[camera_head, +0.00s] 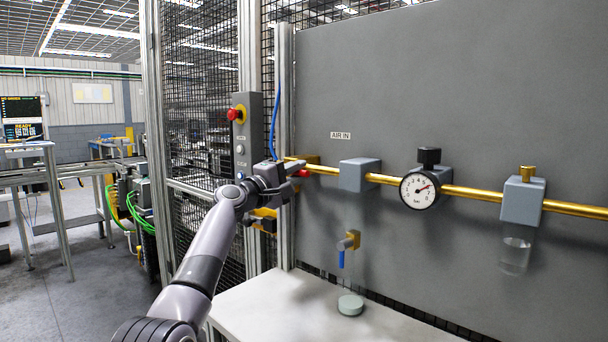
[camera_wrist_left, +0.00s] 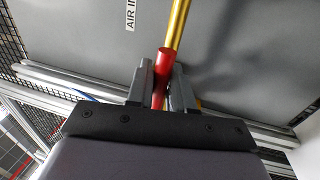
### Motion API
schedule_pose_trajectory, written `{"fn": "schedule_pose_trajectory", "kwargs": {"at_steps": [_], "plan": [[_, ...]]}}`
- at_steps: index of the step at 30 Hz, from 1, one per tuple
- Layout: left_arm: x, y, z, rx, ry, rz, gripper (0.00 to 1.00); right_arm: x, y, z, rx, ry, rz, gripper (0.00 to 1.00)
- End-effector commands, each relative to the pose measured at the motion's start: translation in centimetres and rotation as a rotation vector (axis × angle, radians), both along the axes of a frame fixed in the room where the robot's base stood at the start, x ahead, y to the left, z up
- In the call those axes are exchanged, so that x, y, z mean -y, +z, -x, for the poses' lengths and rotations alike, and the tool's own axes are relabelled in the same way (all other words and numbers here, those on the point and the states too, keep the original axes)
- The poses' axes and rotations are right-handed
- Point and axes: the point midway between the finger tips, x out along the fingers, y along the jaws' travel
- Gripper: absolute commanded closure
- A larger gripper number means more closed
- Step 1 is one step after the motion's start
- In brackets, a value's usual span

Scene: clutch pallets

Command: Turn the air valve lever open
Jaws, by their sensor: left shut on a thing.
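The air valve's red lever (camera_head: 302,173) is at the left end of the brass pipe (camera_head: 401,181), on the grey panel below the AIR IN label (camera_head: 340,135). My left gripper (camera_head: 287,169) reaches it from the left and partly hides the lever and valve body. In the left wrist view the red lever (camera_wrist_left: 163,65) stands between the two grey fingers of my left gripper (camera_wrist_left: 160,92), which is shut on it. In that view the lever runs roughly in line with the pipe (camera_wrist_left: 178,22). My right gripper is not in view.
A pressure gauge (camera_head: 419,190), a grey block (camera_head: 359,175) and a filter unit (camera_head: 522,200) sit along the pipe. A small blue-handled tap (camera_head: 347,246) is below, above a white table (camera_head: 290,305). A control box with a red button (camera_head: 236,114) stands left of the gripper.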

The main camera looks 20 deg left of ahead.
Motion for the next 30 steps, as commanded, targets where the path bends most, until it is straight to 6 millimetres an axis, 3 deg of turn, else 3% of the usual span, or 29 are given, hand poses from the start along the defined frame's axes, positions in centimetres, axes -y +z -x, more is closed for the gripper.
{"fn": "schedule_pose_trajectory", "kwargs": {"at_steps": [21, 22, 23, 30], "plan": [[-0.73, 0.40, 0.03, -0.001, -0.002, 0.024, 1.00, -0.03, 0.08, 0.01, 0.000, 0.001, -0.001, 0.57], [-0.73, 0.40, 0.03, -0.001, -0.002, 0.024, 0.69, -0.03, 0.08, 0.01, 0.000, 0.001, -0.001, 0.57], [-0.73, 0.39, 0.03, -0.002, -0.002, 0.024, 0.62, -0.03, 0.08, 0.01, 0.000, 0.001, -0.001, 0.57], [-0.74, 0.24, 0.01, -0.004, -0.001, 0.021, 0.62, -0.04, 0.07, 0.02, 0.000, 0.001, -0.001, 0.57]]}}
